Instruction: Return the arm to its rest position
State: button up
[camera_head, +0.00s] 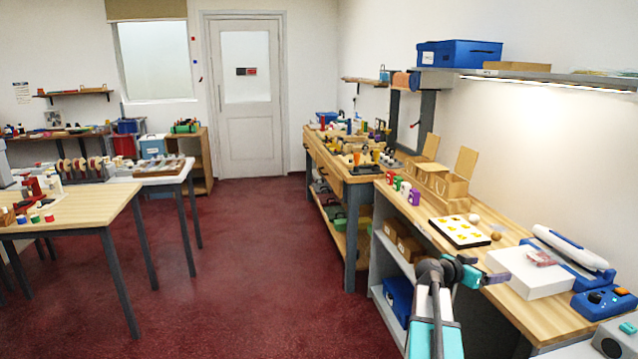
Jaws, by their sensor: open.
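My arm rises from the lower right of the head view, with grey joints and teal-and-white links. My gripper (482,274) is at its end, by the front edge of the wooden counter (545,312), left of a white box. Its jaws are open, and I see nothing held between them. I cannot tell how far above the counter top it is.
On the counter are a white box (530,277), a tray with yellow pieces (459,232), small coloured cups (405,190), wooden boxes (440,185) and a blue device (604,302). A shelf (540,76) hangs above. The red floor (240,270) to the left is clear.

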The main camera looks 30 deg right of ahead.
jog(key=w+a+f+n+t+y, duration=0.1)
jog(key=w+a+f+n+t, duration=0.1)
jog(key=w+a+f, duration=0.55)
jog(key=a+f+n+y, duration=0.5)
jog(key=a+f, duration=2.1)
jog(key=f, duration=0.2)
jog(key=s+a+f+n+g+y, duration=0.1)
jog(key=s+a+f+n+y, duration=0.1)
jog(key=s+a+f, duration=0.45)
jog(key=s+a+f+n+g+y, duration=0.2)
jog(key=s+a+f, duration=0.2)
jog(key=a+f, duration=0.45)
jog(key=s+a+f+n+g+y, duration=0.1)
jog(key=s+a+n+g+y, duration=0.1)
jog(key=s+a, duration=0.6)
jog(key=s+a+f+n+g+y, duration=0.1)
jog(key=s+a+f+n+y, duration=0.1)
jog(key=s+a, duration=0.6)
jog(key=shift+a+n+g+y, duration=0.25)
jog(key=shift+n+g+y, duration=0.2)
jog(key=shift+n, duration=0.65)
